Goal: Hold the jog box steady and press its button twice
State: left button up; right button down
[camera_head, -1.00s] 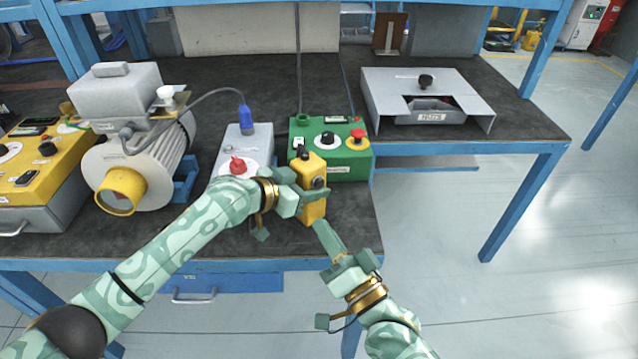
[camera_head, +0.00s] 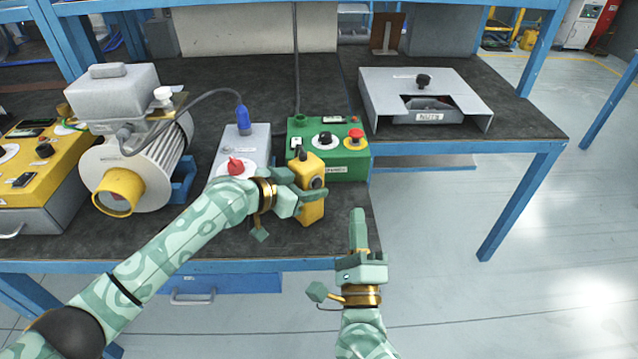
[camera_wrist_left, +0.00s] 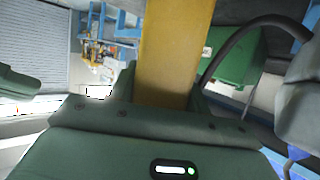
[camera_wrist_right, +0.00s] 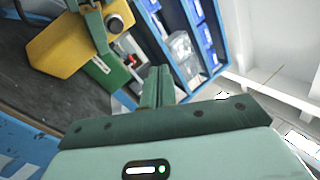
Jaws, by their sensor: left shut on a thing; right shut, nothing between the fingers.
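The yellow jog box (camera_head: 312,208) stands upright near the bench's front right corner, just in front of the green control box. My left gripper (camera_head: 309,193) is shut on it across the middle; the box also fills the space between the fingers in the left wrist view (camera_wrist_left: 172,55). A dark round button (camera_head: 316,183) shows on its face above the fingers. It also shows in the right wrist view (camera_wrist_right: 114,24). My right gripper (camera_head: 357,213) is shut and empty, to the right of the jog box and apart from it, with its fingers pointing away from me.
The green control box (camera_head: 345,168) with a red knob stands behind the jog box. A grey box with a red switch (camera_head: 236,167) and a motor (camera_head: 150,150) are to the left. Open floor lies right of the bench.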

jog(key=w+a, duration=0.4)
jog(key=w, duration=0.2)
jog(key=shift+a, duration=0.25)
dwell(1.9)
jog(key=shift+w+a, duration=0.25)
jog(key=shift+w, duration=0.05)
jog(key=shift+w+a, duration=0.25)
jog(key=shift+w, duration=0.05)
dwell(0.7)
jog(key=shift+s+d, duration=0.1)
jog(key=shift+s, duration=0.05)
jog(key=shift+s+d, duration=0.4)
jog(key=shift+s, duration=0.1)
dwell(0.3)
jog(key=shift+s+d, duration=0.75)
jog(key=shift+s, duration=0.25)
jog(key=shift+s+d, duration=0.75)
jog(key=shift+s, duration=0.25)
dwell(1.0)
